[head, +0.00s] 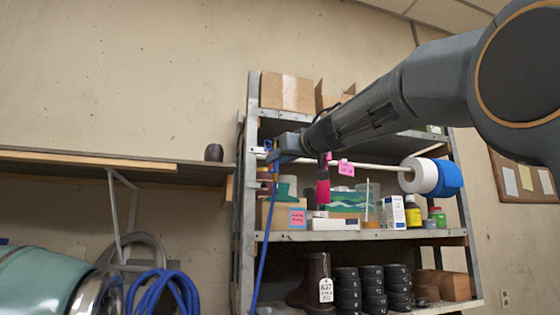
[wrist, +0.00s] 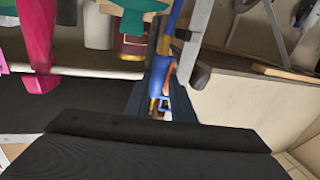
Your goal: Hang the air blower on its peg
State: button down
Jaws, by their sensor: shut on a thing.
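My gripper (head: 288,146) is at the left upright of the metal shelf rack, below its upper shelf. It is shut on the blue air blower (head: 279,157). A blue hose (head: 262,235) hangs from the blower down past the rack's left front post. In the wrist view the blue and orange blower (wrist: 160,74) sits between the fingertips of my gripper (wrist: 163,102). I cannot make out the peg clearly; my gripper and the blower cover that part of the post. I cannot tell whether the blower touches a peg.
A white rod (head: 382,167) crosses the rack, with white and blue rolls (head: 436,177) at its right. A pink-handled tool (head: 323,183) hangs near my gripper. A wall shelf (head: 120,160) ends just left of the rack. Boxes and bottles fill the middle shelf.

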jog(key=shift+w+a+f+p, duration=0.2)
jog(key=shift+w+f+p, duration=0.1)
jog(key=shift+w+p, duration=0.55)
jog(key=shift+s+f, duration=0.1)
jog(key=shift+f, duration=0.05)
jog(key=c, duration=1.4)
grip_release()
jog(key=shift+c, duration=0.2)
jog(key=b+v, duration=0.1)
jog(key=v, duration=0.7)
